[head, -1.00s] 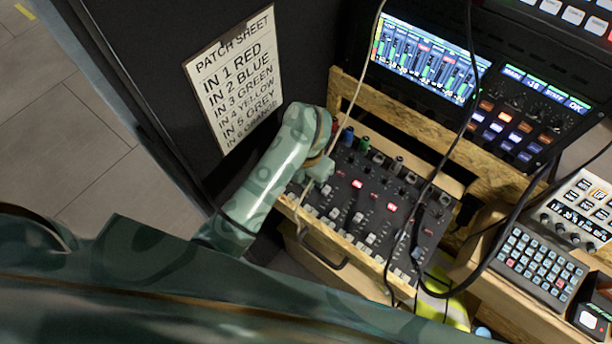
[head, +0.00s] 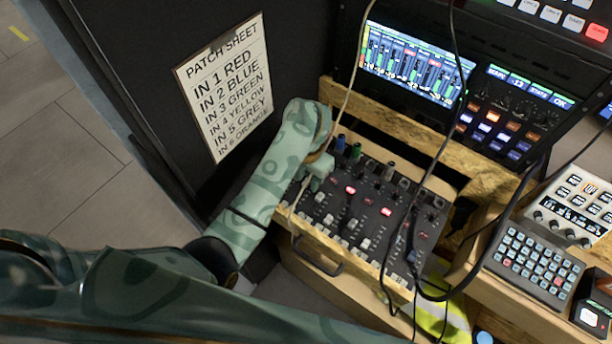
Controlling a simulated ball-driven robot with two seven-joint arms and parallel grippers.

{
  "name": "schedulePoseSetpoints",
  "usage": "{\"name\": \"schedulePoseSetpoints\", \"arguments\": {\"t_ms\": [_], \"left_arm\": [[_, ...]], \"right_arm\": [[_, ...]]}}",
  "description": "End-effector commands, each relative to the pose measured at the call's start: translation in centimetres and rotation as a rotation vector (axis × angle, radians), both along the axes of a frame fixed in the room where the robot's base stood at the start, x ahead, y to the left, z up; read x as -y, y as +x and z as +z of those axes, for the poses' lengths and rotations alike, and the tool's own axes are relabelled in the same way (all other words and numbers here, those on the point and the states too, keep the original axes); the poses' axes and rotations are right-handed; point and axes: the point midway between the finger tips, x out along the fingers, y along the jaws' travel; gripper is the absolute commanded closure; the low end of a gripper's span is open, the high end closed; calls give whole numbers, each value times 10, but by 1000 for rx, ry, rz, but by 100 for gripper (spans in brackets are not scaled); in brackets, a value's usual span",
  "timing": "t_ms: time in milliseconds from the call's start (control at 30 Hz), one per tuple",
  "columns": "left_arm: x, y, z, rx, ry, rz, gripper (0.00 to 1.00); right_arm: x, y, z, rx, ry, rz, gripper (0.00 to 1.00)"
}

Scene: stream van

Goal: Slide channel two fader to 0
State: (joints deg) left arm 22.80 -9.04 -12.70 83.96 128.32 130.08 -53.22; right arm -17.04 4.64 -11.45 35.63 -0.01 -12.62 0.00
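The black audio mixer (head: 400,222) sits in a wooden frame in the middle right, with knobs at its top and light fader caps toward its lower edge. A pale fader cap (head: 328,220) shows in the left part; I cannot tell for sure which channel it belongs to. My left gripper (head: 318,172) is over the mixer's upper left part, seen mostly from behind. Its fingertips are hard to make out, so I cannot tell whether it is open or touches anything. My arm hides the mixer's left end. My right gripper is not in view.
A thin pale cable (head: 348,85) hangs past my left gripper, and dark cables cross the mixer's right side. A patch sheet (head: 228,95) hangs on the dark panel at left. A screen (head: 415,65) stands behind; a keypad (head: 535,265) sits at right.

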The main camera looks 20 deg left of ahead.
Motion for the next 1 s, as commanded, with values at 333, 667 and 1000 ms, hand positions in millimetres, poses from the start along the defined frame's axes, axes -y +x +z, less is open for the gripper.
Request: {"name": "schedulePoseSetpoints", "arguments": {"t_ms": [333,667,1000], "left_arm": [[0,1,43,6,0,0,65],[0,1,133,5,0,0,65],[0,0,164,0,1,-1,65]], "right_arm": [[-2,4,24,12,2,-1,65],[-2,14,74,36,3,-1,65],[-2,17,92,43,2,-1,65]]}}
